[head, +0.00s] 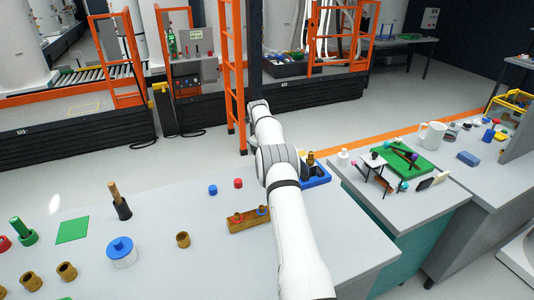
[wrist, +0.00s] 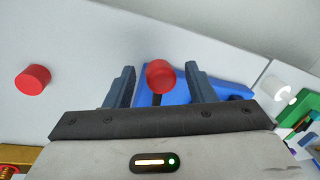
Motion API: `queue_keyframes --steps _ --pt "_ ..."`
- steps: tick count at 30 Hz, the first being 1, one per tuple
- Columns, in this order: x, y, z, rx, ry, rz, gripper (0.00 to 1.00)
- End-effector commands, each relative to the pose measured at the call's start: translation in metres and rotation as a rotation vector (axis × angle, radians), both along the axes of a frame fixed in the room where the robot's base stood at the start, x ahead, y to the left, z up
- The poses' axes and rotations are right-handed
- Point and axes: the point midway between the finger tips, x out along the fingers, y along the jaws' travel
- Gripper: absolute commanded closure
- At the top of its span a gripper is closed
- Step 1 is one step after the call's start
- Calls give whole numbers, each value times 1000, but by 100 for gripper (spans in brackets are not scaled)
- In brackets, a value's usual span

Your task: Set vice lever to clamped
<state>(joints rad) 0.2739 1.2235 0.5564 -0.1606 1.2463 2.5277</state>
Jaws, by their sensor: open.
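The blue vice (head: 318,176) sits on the grey table at the right, partly hidden behind my arm in the head view. A brass-coloured part (head: 310,159) stands up at it. In the wrist view the blue vice body (wrist: 205,84) lies beyond my fingers. A round red knob (wrist: 160,77), seemingly the vice lever's end, appears between the two fingers. My gripper (wrist: 159,70) is open, with a finger on each side of the knob and visible gaps. My gripper is hidden behind the arm in the head view.
A red cylinder (wrist: 33,79) stands left of my gripper. A white bottle (head: 343,158) and a green board (head: 405,164) are on the table to the right.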

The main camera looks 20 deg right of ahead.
Motion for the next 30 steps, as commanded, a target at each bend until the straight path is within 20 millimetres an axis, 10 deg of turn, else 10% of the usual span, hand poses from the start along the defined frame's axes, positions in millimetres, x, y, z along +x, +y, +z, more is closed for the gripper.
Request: queue_keyframes --steps 18,30 --pt "-4 13 70 0 -2 0 50" --pt "-6 13 76 0 1 -1 50"
